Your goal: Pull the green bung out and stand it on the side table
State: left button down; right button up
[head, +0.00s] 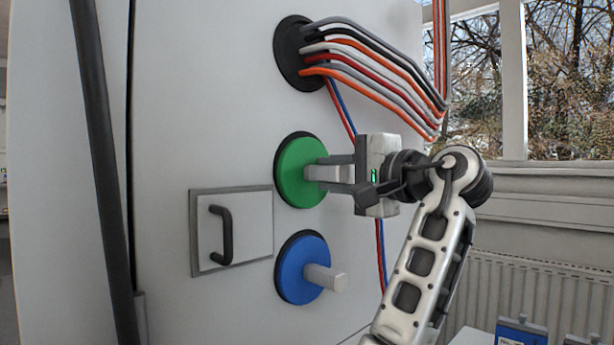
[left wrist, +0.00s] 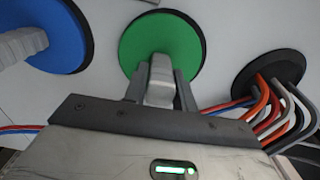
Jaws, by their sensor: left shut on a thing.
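The green bung (head: 300,172) is a round green disc with a pale grip, sitting against its black-rimmed port in the white cabinet wall. It also shows at the top middle of the left wrist view (left wrist: 185,42). My left gripper (head: 328,175) is shut on the bung's pale grip (left wrist: 160,80), with a finger on each side. A white surface (head: 472,338), perhaps the side table, shows only in part at the bottom right of the head view. My right gripper is not in view.
A blue bung (head: 290,268) with a pale grip sits just below the green one. Several coloured cables (head: 375,70) leave a black port above and hang near my gripper. A small hatch with a black handle (head: 222,235) is at left. Blue items (head: 520,332) stand at bottom right.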

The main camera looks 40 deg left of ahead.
pick_arm(q)
jog(key=shift+d, duration=0.2)
jog(key=shift+d, duration=0.4)
jog(key=shift+d, duration=0.5)
jog(key=shift+s+d+r+p, duration=0.15)
jog(key=shift+d+p, duration=0.3)
jog(key=shift+d, duration=0.85)
jog(key=shift+s+d+r+p, duration=0.15)
jog(key=shift+d+p, duration=0.3)
jog(key=shift+d, duration=0.85)
jog(key=shift+f, duration=0.1)
